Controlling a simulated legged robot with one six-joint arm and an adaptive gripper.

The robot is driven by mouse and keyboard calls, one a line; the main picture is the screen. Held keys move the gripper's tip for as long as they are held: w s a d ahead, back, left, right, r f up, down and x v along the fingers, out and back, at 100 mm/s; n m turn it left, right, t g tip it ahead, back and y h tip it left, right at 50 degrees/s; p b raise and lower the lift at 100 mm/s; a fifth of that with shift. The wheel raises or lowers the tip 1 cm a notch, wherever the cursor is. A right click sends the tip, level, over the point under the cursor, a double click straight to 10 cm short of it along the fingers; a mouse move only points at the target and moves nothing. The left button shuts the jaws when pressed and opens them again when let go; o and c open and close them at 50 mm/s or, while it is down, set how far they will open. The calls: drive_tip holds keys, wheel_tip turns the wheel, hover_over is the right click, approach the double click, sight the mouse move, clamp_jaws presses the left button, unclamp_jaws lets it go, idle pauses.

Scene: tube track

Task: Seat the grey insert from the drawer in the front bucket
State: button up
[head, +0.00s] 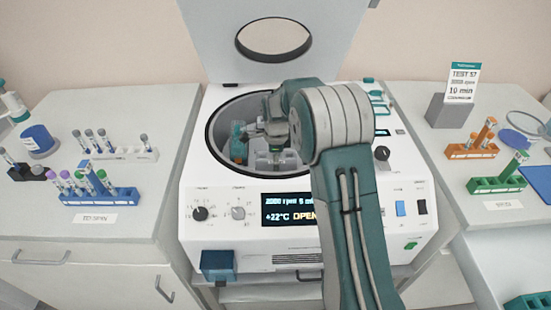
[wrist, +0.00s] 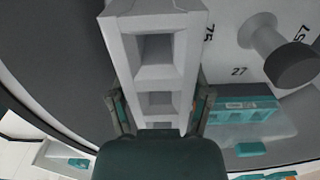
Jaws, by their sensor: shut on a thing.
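The grey insert (wrist: 185,60), a pale block with square wells, fills the upper middle of the wrist view. My gripper (wrist: 160,112) is shut on it, with a finger along each side. In the head view my gripper (head: 270,138) is inside the open centrifuge bowl, and my arm hides the bowl's right part. The front bucket cannot be made out clearly under the gripper, and I cannot tell whether the insert touches it. A teal holder with wells (wrist: 240,110) sits to the insert's right in the wrist view.
The centrifuge (head: 225,190) has its lid (head: 215,35) raised. The wrist view shows a rotor knob (wrist: 285,58) near the insert. Tube racks stand on the left (head: 115,195) and right (head: 497,184) counters. An open drawer (head: 505,250) is at lower right.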

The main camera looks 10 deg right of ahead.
drive_tip(key=shift+f, duration=0.1)
idle(0.3)
drive_tip(key=shift+f, duration=1.15)
drive_tip(key=shift+f, duration=0.2)
